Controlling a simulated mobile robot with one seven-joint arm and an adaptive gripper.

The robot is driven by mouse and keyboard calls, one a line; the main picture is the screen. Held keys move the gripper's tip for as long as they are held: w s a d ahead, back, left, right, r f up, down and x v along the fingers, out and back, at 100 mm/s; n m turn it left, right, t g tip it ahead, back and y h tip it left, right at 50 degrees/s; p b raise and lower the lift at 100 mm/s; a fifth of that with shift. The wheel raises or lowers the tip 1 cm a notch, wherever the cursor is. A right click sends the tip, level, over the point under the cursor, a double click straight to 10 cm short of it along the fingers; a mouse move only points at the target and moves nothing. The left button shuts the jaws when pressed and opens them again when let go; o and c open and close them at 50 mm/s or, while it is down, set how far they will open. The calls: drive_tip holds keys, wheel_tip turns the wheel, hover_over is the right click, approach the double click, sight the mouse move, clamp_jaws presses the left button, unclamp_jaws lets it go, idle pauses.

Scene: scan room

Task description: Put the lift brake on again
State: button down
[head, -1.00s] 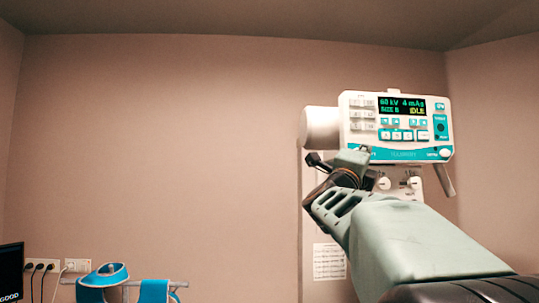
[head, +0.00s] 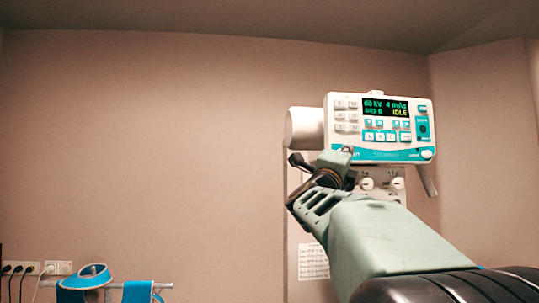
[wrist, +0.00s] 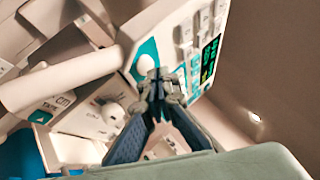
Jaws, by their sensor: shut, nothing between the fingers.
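The white control panel (head: 340,140) with a lit display reading IDLE hangs at the right in the head view. A teal strip along its lower edge carries small lettering, too blurred to read surely, near its lower left corner. In the wrist view a round white button (wrist: 147,65) sits in a teal corner of the panel. It may be the lift brake; no brake state can be read. My gripper (wrist: 165,82) is shut and empty, its tips close beside this button. I cannot tell whether they touch.
Two round knobs (head: 397,183) sit on a plate below the panel, and one shows in the wrist view (wrist: 113,113). A white cylinder (head: 303,128) joins the panel's left side. A handle (head: 427,180) hangs at its right. Blue gear on a rail (head: 90,275) stands lower left.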

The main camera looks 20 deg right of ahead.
drive_tip(key=shift+w+d, duration=0.1)
drive_tip(key=shift+w, duration=0.3)
idle(0.3)
drive_tip(key=shift+s, duration=0.15)
drive_tip(key=shift+s+a+b, duration=0.2)
drive_tip(key=shift+s+b, duration=0.25)
drive_tip(key=shift+s, duration=0.2)
drive_tip(key=s+b, duration=0.1)
drive_tip(key=s, duration=0.1)
drive_tip(key=s+a+b, duration=0.1)
drive_tip(key=s, duration=0.2)
idle(0.4)
drive_tip(key=shift+w, duration=0.15)
idle(0.4)
